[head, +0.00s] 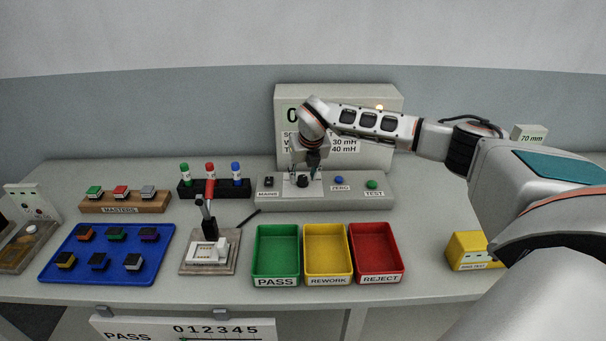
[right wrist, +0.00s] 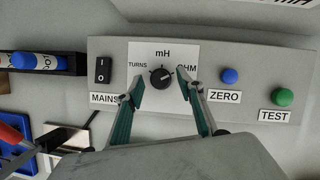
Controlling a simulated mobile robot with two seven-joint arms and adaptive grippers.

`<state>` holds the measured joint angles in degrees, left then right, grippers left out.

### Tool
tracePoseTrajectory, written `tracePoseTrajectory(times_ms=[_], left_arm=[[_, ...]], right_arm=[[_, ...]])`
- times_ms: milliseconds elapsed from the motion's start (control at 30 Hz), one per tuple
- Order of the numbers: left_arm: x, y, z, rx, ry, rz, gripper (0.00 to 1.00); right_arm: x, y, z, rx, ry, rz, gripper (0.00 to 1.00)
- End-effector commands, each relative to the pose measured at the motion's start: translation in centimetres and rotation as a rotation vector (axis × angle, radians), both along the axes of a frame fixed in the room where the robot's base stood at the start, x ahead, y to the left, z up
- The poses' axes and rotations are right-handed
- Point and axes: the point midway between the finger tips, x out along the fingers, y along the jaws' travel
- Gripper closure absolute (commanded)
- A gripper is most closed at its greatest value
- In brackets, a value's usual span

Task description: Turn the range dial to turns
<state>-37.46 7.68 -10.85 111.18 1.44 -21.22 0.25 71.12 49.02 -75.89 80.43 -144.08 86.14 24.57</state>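The range dial (right wrist: 161,77) is a round black knob on a white plate of the grey meter panel. Its plate reads TURNS at left, mH at top and OHM at right; its small light mark appears to point up towards mH. The dial also shows in the head view (head: 303,181). My right gripper (right wrist: 161,84) is open, one green-padded finger on each side of the dial, with gaps visible on both sides. In the head view the right gripper (head: 314,172) hangs over the panel and partly hides the dial plate. My left gripper is not in view.
The panel also bears a MAINS switch (right wrist: 103,70), a blue ZERO button (right wrist: 229,76) and a green TEST button (right wrist: 283,97). The meter's display (head: 340,100) stands behind, partly hidden by my right arm. Green (head: 276,254), yellow (head: 328,253) and red (head: 376,252) trays lie in front.

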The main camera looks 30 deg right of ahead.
Motion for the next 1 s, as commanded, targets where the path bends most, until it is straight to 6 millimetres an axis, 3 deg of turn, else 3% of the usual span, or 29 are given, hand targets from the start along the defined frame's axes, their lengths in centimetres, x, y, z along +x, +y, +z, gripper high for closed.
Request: tracePoseTrajectory(times_ms=[300, 333, 467, 1000], left_arm=[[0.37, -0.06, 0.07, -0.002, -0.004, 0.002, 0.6], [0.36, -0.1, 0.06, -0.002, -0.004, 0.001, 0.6], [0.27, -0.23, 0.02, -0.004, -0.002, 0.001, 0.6], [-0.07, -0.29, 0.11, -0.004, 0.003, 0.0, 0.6]], right_arm=[[0.17, -0.06, -0.37, 0.0, 0.0, -0.001, 0.62], [0.16, -0.06, -0.38, 0.0, 0.0, -0.001, 0.65], [0.16, -0.05, -0.37, 0.0, 0.0, -0.001, 0.99], [0.1, -0.14, -0.35, 0.001, 0.001, 0.105, 1.0]])
